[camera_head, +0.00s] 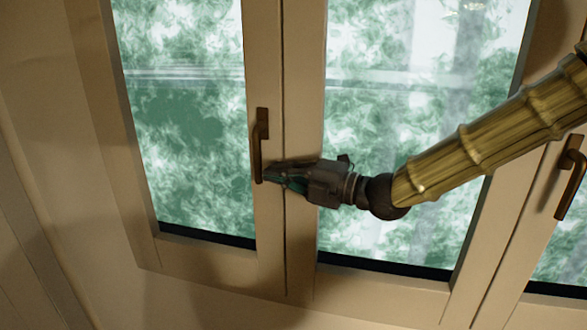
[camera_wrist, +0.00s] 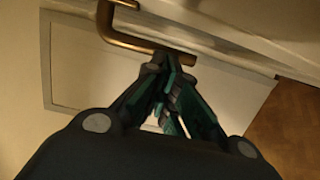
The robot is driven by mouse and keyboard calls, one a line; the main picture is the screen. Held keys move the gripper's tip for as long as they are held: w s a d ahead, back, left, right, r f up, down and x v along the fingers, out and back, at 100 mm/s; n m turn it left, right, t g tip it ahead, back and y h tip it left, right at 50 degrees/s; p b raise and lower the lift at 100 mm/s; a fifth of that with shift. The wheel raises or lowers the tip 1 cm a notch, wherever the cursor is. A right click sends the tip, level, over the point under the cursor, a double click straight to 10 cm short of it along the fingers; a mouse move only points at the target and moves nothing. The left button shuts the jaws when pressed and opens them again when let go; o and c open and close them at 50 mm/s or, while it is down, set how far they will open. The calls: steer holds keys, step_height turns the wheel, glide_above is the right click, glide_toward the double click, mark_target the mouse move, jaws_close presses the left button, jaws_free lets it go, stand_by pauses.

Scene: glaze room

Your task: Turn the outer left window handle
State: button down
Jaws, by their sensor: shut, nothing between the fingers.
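The outer left window handle (camera_head: 261,140) is a dark bronze lever on the left window's right frame. It points straight down in the head view. My gripper (camera_head: 268,175) comes in from the right, with its fingertips at the handle's lower end. In the wrist view the handle (camera_wrist: 150,45) shows as a bronze bar bent at a corner, just beyond the fingertips of my gripper (camera_wrist: 168,62). The fingers are shut with nothing between them. The tips are touching the handle or very close to it; I cannot tell which.
A second bronze handle (camera_head: 571,178) is on a window frame at the far right. Green-patterned panes (camera_head: 185,120) fill the cream frames. A plain wall (camera_head: 40,150) lies to the left. My arm crosses the middle window.

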steer(key=shift+p+x, duration=0.5)
steer(key=shift+x, duration=0.6)
steer(key=shift+a+f+b, duration=0.1)
steer(key=shift+b, duration=0.2)
steer(key=shift+a+b, duration=0.1)
steer(key=shift+b, duration=0.6)
